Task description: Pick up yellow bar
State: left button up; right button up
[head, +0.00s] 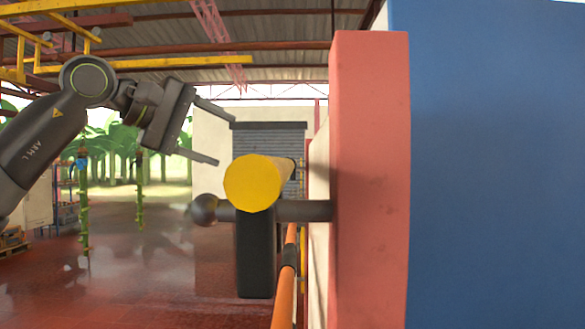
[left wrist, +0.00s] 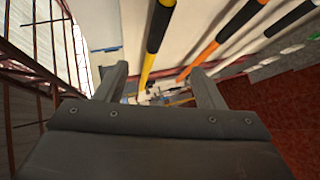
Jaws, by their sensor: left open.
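The yellow bar (head: 252,184) shows nearly end-on in the head view, at the middle, level with a grey peg (head: 305,211) that juts left from the red post and ends in a ball. In the left wrist view the yellow bar (left wrist: 149,68) has a black section and runs up from between the fingertips, apparently beyond them. My left gripper (head: 225,140) is open and empty, up and left of the bar's end in the head view. It also shows in the left wrist view (left wrist: 158,73). No contact with the bar is visible. My right gripper is out of view.
A red post (head: 370,180) and a blue panel (head: 490,170) fill the right. An orange bar (head: 285,280) runs below the yellow one, beside a dark block (head: 254,255). Green stems (head: 84,215) hang at the left. Open floor lies at lower left.

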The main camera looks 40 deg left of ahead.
pick_arm(q)
jog(key=p+x, duration=0.3)
jog(key=x, duration=0.2)
jog(key=p+x, duration=0.4)
jog(key=d+r+p+x, duration=0.1)
jog(key=p+x, duration=0.3)
jog(key=x, duration=0.1)
jog(key=shift+w+d+f, duration=0.1)
jog(key=shift+w+f, duration=0.05)
jog(key=shift+w, duration=0.25)
jog(key=shift+w+f+p, duration=0.25)
jog(key=shift+w+p, duration=0.3)
jog(key=shift+p, duration=0.45)
jog(key=shift+w+d+f, duration=0.1)
jog(key=shift+w+f, duration=0.25)
jog(key=c, duration=1.3)
